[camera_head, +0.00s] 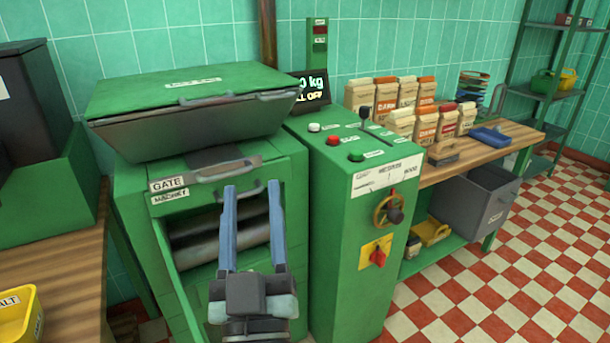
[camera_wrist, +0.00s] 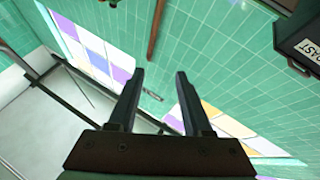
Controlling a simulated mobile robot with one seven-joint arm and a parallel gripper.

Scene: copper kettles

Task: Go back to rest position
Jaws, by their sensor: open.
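My gripper (camera_head: 252,193) is in front of the green machine (camera_head: 130,215) in the head view. Its two long blue-grey fingers are spread apart with nothing between them. In the head view they overlap the machine's dark opening below the drawer labelled GATE and MAGNET (camera_head: 170,190); whether they touch anything there I cannot tell. In the wrist view my gripper (camera_wrist: 160,75) also shows open and empty, with teal tiled wall beyond the fingers.
A green control cabinet (camera_head: 345,250) with buttons, a lever and a handwheel stands right of my gripper. Further right, a wooden bench (camera_head: 490,155) holds several paper bags and a blue tray (camera_head: 490,137). A grey bin (camera_head: 470,205) stands beneath. Checkered floor (camera_head: 540,270) is clear at the right.

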